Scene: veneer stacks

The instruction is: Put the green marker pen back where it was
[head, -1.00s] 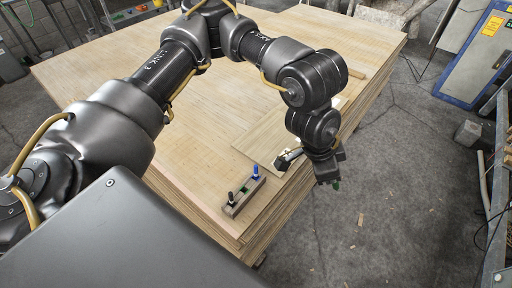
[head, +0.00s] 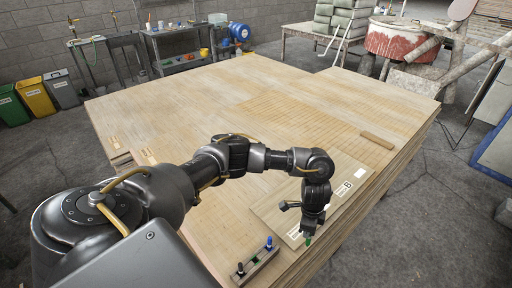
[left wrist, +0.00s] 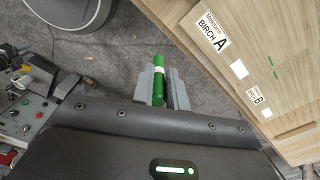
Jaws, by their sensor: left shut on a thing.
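My left gripper (head: 308,238) is shut on the green marker pen (head: 308,242), whose green end shows below the fingers. In the left wrist view the green marker pen (left wrist: 158,82) stands between the two grey fingers (left wrist: 165,88), with floor behind it. A dark marker holder (head: 262,266) lies near the stack's front edge, left of the gripper. It carries a blue-topped marker (head: 268,242) and a black-topped marker (head: 240,268), with a green spot (head: 254,260) between them. My right gripper is not in view.
A large veneer stack (head: 230,95) fills the middle. A labelled veneer sheet (head: 275,205) lies under my arm; the wrist view shows a "BIRCH A" label (left wrist: 212,28) and short green strokes (left wrist: 278,75). A wooden strip (head: 377,140) lies at the right. Floor is open beyond the edge.

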